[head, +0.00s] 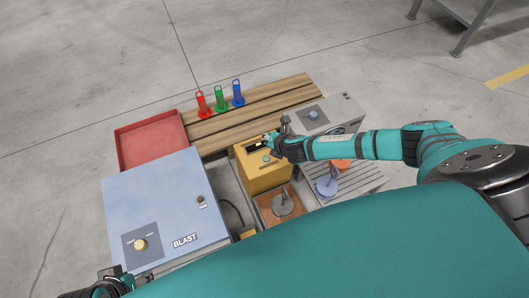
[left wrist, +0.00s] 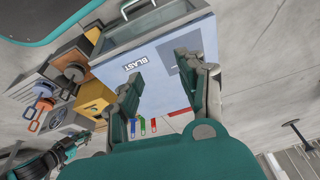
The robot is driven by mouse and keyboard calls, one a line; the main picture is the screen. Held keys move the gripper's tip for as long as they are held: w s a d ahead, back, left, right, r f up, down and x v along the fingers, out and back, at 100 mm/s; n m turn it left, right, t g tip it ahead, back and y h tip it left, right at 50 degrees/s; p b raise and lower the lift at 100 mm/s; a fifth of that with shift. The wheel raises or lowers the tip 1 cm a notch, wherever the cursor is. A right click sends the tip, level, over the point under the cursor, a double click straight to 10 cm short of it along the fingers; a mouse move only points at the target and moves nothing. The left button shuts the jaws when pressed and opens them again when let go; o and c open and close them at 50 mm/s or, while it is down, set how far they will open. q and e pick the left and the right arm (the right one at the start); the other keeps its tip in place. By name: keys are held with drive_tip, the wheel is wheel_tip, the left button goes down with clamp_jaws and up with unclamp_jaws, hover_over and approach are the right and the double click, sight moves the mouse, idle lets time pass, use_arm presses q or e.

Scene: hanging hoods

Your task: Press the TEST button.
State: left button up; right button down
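A yellow box (head: 263,175) stands in the middle of the head view, with a dark panel and a small pale green button (head: 266,158) on top. No TEST label is readable. My right gripper (head: 270,139) is at the back right edge of this box, close to the button; whether it touches anything is unclear, and its fingers are too small to judge. My left gripper (head: 108,284) is at the lower left corner, beside the blue BLAST cabinet (head: 165,195). In the left wrist view its fingers (left wrist: 165,90) are spread and empty, with the cabinet (left wrist: 165,65) beyond them.
A grey box with a blue knob (head: 312,115) stands behind my right arm. Red, green and blue holders (head: 220,98) stand on wooden slats. A red tray (head: 152,142) is at the back left.

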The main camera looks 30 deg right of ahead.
sight(268, 157)
wheel_tip(268, 157, down, 4)
drive_tip(key=b, duration=0.4)
drive_tip(key=shift+r, duration=0.25)
use_arm(q)
drive_tip(key=w+d+r+t+h+b, duration=0.1)
drive_tip(key=w+d+r+t, duration=0.1)
drive_tip(key=w+t, duration=0.35)
drive_tip(key=w+d+r+t+h, duration=0.1)
drive_tip(key=w+d+r+t, duration=0.2)
drive_tip(key=w, duration=0.5)
use_arm(e)
drive_tip(key=shift+f, duration=0.55)
drive_tip(key=shift+f+b, duration=0.7)
drive_tip(key=shift+b, duration=0.35)
wheel_tip(268, 157, down, 3)
drive_tip(key=shift+r+b, duration=0.2)
drive_tip(key=shift+b, duration=0.7)
use_arm(q)
wheel_tip(268, 157, up, 16)
drive_tip(key=w+d+t+h, duration=0.1)
drive_tip(key=d+t+h, duration=0.1)
drive_tip(key=t, duration=0.8)
drive_tip(key=shift+w+d+f+m+h, duration=0.25)
drive_tip(key=shift+w+m+h, duration=0.15)
drive_tip(key=shift+h, duration=0.5)
use_arm(e)
drive_tip(key=shift+f, duration=0.1)
